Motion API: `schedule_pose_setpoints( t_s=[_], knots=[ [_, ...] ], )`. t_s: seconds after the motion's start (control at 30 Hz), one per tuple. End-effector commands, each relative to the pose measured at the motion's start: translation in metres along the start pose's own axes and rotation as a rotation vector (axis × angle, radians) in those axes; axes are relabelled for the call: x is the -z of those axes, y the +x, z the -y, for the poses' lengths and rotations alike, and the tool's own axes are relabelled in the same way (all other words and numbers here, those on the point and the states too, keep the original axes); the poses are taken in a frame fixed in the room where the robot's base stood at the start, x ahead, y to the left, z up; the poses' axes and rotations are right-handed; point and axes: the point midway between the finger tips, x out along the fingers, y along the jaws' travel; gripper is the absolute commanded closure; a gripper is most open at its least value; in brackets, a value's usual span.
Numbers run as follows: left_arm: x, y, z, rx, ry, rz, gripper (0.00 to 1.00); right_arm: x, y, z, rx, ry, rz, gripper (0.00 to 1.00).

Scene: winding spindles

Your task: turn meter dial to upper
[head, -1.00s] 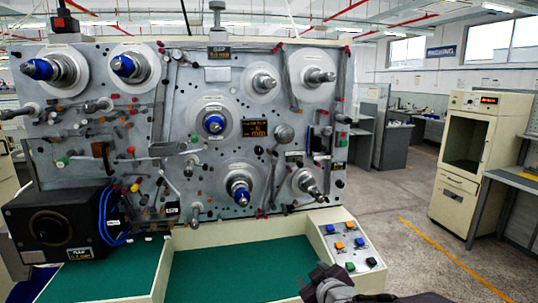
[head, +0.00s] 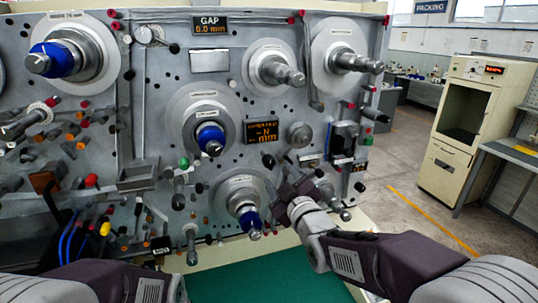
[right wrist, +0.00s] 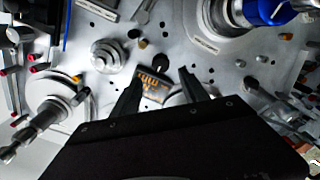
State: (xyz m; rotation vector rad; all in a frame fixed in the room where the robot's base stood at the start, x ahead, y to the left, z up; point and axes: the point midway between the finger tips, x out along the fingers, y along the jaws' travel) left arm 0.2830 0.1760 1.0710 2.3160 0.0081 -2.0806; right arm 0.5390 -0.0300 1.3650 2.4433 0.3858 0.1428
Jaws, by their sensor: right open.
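A round grey knob (head: 300,135) sits on the panel, right of a lit display with orange text (head: 260,131). A small round dial (head: 150,35) sits higher, at the upper left. I cannot tell for sure which is the meter dial, nor which way it is set. My right gripper (head: 288,186) is in front of the panel below the grey knob, apart from it. In the right wrist view its fingers (right wrist: 160,88) are spread and empty, with a lit display (right wrist: 152,88) between them. My left arm shows at the lower left; its gripper is out of sight.
Blue-tipped spindles (head: 211,140) and silver spindles (head: 275,70) stick out around the gripper. Several small pegs and levers crowd the panel's left side. A green mat (head: 270,275) lies below. A cream cabinet (head: 460,130) stands apart at the right.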

Motion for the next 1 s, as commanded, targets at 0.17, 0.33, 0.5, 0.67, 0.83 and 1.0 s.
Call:
schedule_pose_setpoints(
  t_s=[0.17, 0.33, 0.5, 0.67, 0.83, 1.0],
  knots=[
    [0.001, -0.010, 0.000, 0.000, 0.000, 0.000, 0.64, 0.001, 0.016, -0.001, 0.003, 0.000, 0.004, 0.48],
    [0.003, -0.030, -0.001, 0.000, 0.000, 0.000, 0.64, 0.002, 0.053, -0.002, 0.002, 0.000, 0.004, 0.48],
    [0.005, -0.042, -0.001, 0.000, 0.000, 0.000, 0.64, 0.001, 0.081, -0.002, 0.001, 0.000, 0.003, 0.48],
    [0.005, -0.045, -0.001, 0.000, 0.000, 0.000, 0.64, -0.001, 0.091, 0.000, 0.000, 0.000, 0.002, 0.48],
    [0.005, -0.044, -0.001, 0.000, 0.000, 0.000, 0.64, -0.002, 0.091, 0.001, 0.000, 0.000, 0.002, 0.48],
    [0.005, -0.044, -0.001, 0.000, 0.000, 0.000, 0.64, -0.002, 0.091, 0.001, 0.000, 0.000, 0.002, 0.81]
  ],
)
